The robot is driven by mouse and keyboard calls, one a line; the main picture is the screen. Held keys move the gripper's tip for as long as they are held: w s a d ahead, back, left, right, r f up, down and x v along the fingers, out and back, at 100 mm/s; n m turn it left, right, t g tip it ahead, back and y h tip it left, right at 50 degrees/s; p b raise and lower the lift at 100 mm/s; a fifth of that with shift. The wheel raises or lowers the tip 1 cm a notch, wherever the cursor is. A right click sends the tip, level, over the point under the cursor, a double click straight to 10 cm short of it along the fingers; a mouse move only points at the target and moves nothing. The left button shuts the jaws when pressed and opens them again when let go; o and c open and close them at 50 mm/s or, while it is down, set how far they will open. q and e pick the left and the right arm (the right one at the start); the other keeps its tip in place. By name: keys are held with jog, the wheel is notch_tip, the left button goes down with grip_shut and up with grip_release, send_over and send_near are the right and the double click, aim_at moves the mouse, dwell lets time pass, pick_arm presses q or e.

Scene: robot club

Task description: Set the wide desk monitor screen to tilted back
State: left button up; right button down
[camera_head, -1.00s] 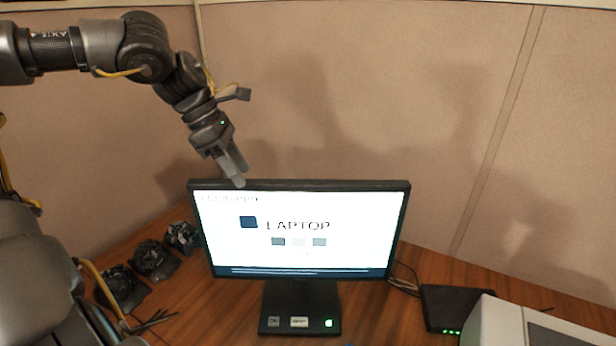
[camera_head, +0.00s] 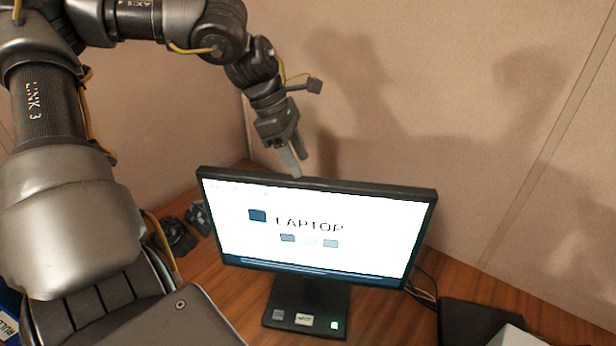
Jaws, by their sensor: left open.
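The wide desk monitor (camera_head: 318,228) stands on the wooden desk on a dark stand, its lit screen reading "LAPTOP". The screen looks close to upright; its exact tilt is hard to tell. My left gripper (camera_head: 296,163) points down at the monitor's top edge, left of its middle. Its fingertips are at or just behind that edge; I cannot tell whether they touch it. The left gripper is open and holds nothing that I can see. My right gripper is out of view.
A black box (camera_head: 480,316) lies on the desk (camera_head: 380,327) at the right, with cables behind the monitor. Dark objects (camera_head: 177,236) stand at the left. Beige partition walls (camera_head: 420,60) close off the back.

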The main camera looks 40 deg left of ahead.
aim_at(307, 179)
pick_arm(q)
jog(key=p+x, duration=0.1)
jog(key=x, duration=0.3)
jog(key=shift+w+f, duration=0.2)
jog(key=shift+f, duration=0.1)
jog(key=shift+d+f, duration=0.25)
jog(key=shift+f, duration=0.35)
jog(key=shift+w+d+f, duration=0.1)
jog(key=shift+w+f, duration=0.1)
jog(key=shift+f, duration=0.1)
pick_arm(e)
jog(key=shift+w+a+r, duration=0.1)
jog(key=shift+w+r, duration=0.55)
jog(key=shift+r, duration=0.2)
pick_arm(q)
jog(key=shift+c, duration=0.3)
jog(key=shift+s, duration=0.1)
grip_shut()
